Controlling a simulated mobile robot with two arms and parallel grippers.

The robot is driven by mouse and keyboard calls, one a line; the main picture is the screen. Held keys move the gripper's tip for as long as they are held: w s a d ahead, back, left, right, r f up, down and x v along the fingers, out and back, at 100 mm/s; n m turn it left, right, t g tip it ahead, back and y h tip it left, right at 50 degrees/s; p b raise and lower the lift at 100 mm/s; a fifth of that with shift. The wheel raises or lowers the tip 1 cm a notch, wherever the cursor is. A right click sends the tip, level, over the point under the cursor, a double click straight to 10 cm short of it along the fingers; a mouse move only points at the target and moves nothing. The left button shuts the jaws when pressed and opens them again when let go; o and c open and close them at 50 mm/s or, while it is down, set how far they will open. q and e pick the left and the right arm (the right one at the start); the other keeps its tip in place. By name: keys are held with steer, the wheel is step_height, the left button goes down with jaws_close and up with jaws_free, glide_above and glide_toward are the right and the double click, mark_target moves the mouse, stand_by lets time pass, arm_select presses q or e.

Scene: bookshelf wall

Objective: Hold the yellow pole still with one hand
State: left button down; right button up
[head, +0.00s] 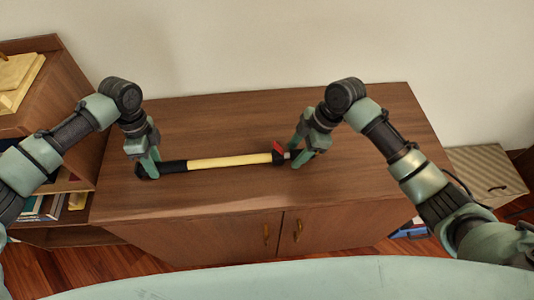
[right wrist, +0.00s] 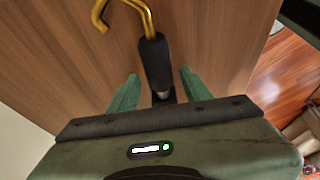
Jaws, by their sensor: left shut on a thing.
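A yellow pole (head: 230,161) lies level, left to right, just over or on the brown cabinet top. Its left part is a black grip, and a red and black piece (head: 278,152) is at its right end. My left gripper (head: 148,167) is shut on the black grip near its left end. My right gripper (head: 303,158) is at the red end. In the right wrist view its fingers (right wrist: 158,92) stand apart, with gaps on both sides of a black handle (right wrist: 155,62). A gold hook (right wrist: 128,10) is beyond that handle.
The brown cabinet (head: 350,110) has clear top space behind and in front of the pole, and two doors below its front edge. A shelf unit with books (head: 42,207) stands at left. A light box (head: 487,172) is at right.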

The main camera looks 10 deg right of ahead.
mark_target(353, 152)
jaws_close()
steer(key=shift+d, duration=0.15)
steer(key=shift+w+d, duration=0.15)
steer(key=shift+d, duration=9.15)
steer(key=shift+o, duration=2)
jaws_free()
steer(key=shift+a, duration=0.1)
steer(key=v, duration=1.2)
